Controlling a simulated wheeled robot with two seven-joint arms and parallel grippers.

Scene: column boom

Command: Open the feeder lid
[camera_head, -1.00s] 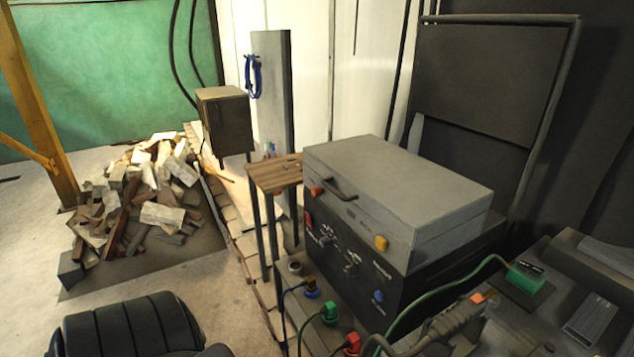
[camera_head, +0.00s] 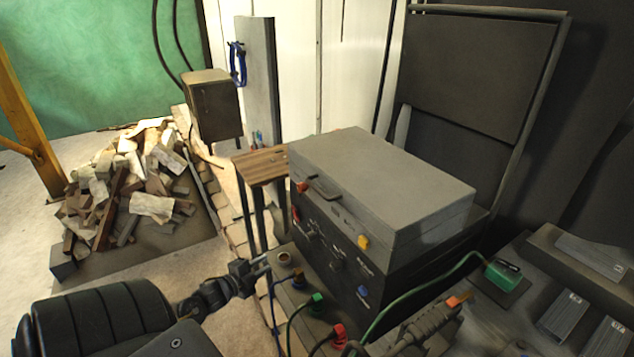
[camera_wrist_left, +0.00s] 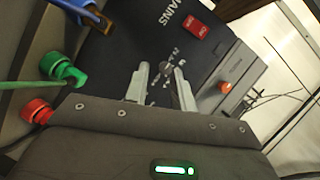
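The feeder is a grey box with a flat lid (camera_head: 385,170) on a black control panel (camera_head: 335,255). The lid is shut. A dark handle (camera_head: 324,191) is on its front edge, with an orange latch (camera_head: 302,187) and a yellow latch (camera_head: 363,242). My left gripper (camera_head: 262,260) is low in front of the panel's left side, apart from the handle. In the left wrist view its two fingers (camera_wrist_left: 160,78) are apart with nothing between them, facing the panel's knobs and red switch (camera_wrist_left: 197,28). An orange latch also shows there (camera_wrist_left: 225,87). My right gripper is not in view.
Blue, green (camera_head: 317,303) and red (camera_head: 338,334) plugs with cables stick out below the panel. A wooden-topped stand (camera_head: 262,165) is left of the feeder. A torch (camera_head: 430,325) lies at the front right.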

